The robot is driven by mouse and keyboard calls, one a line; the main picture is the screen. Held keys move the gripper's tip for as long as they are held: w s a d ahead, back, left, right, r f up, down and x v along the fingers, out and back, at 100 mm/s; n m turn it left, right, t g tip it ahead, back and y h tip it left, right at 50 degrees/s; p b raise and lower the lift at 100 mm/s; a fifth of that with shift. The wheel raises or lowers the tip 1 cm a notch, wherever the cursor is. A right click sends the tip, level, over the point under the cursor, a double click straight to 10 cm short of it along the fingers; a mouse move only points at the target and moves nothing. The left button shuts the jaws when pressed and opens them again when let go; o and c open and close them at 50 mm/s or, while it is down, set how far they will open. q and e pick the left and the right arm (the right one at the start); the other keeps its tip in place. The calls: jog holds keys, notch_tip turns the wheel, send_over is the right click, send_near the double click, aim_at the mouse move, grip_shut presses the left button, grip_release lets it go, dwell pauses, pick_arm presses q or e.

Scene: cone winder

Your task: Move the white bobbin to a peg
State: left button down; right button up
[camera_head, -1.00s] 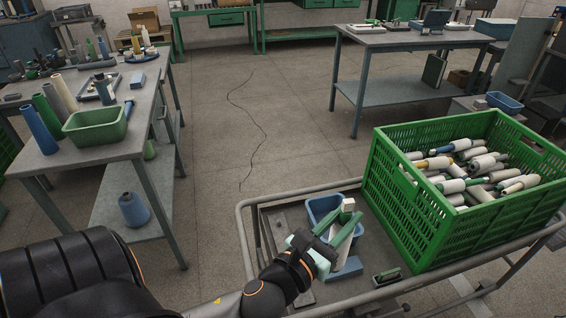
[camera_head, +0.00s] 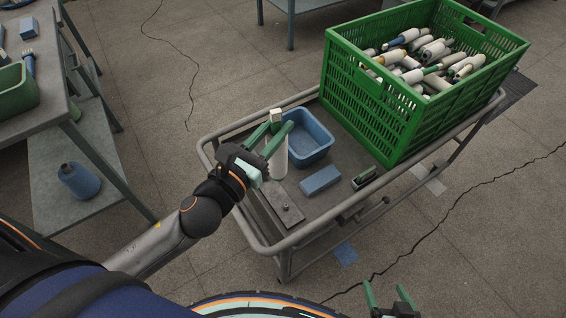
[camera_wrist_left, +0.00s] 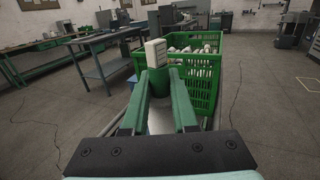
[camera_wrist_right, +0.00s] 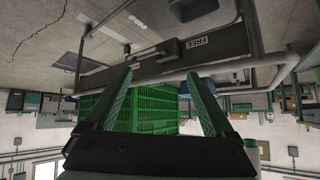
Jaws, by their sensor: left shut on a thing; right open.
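My left gripper (camera_head: 276,139) is shut on the white bobbin (camera_head: 277,160), which is upright over the left part of the trolley (camera_head: 325,205). Its pale top also shows between the green fingers in the left wrist view (camera_wrist_left: 155,52). The fingers hide part of the bobbin, and I cannot tell whether its foot touches the trolley. My right gripper (camera_head: 388,298) is low at the bottom edge of the head view, open and empty, in front of the trolley. In the right wrist view its fingers (camera_wrist_right: 163,100) are apart. I cannot make out a clear peg.
On the trolley are a blue bin (camera_head: 309,140) beside the bobbin, a blue block (camera_head: 320,181), a small green-and-black item (camera_head: 364,178) and a grey plate with a knob (camera_head: 283,205). A green crate (camera_head: 415,120) full of bobbins fills the right end. A rail edges the trolley.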

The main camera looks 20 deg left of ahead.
aim_at(287, 158)
pick_arm(q)
jog(key=d+f+m+g+h+b, duration=0.1)
jog(key=f, duration=0.2)
jog(key=w+d+f+m+h+b, duration=0.1)
jog(key=f+h+b, duration=0.1)
jog(key=f, duration=0.1)
jog(key=w+d+f+m+g+h+b, duration=0.1)
jog(key=f+m+h+b, duration=0.1)
jog(key=f, duration=0.1)
jog(key=shift+g, duration=0.3)
notch_tip(287, 158, down, 10)
jog(key=w+a+m+g+h+b, duration=0.2)
jog(key=g+h+b, duration=0.1)
jog(key=b, duration=0.5)
jog(key=shift+r+m+h+b, duration=0.15)
jog(key=shift+m+h+b, duration=0.15)
jog(key=shift+h, duration=0.2)
pick_arm(e)
notch_tip(287, 158, down, 11)
jog(key=w+a, duration=0.1)
jog(key=a, duration=0.1)
jog(key=shift+w+a+r+n+y, duration=0.2)
jog(key=shift+w+a+n+y, duration=0.1)
jog(key=shift+w+y, duration=0.1)
pick_arm(q)
jog(key=shift+s, duration=0.1)
pick_arm(e)
jog(key=shift+s+f, duration=0.15)
jog(key=shift+a, duration=0.15)
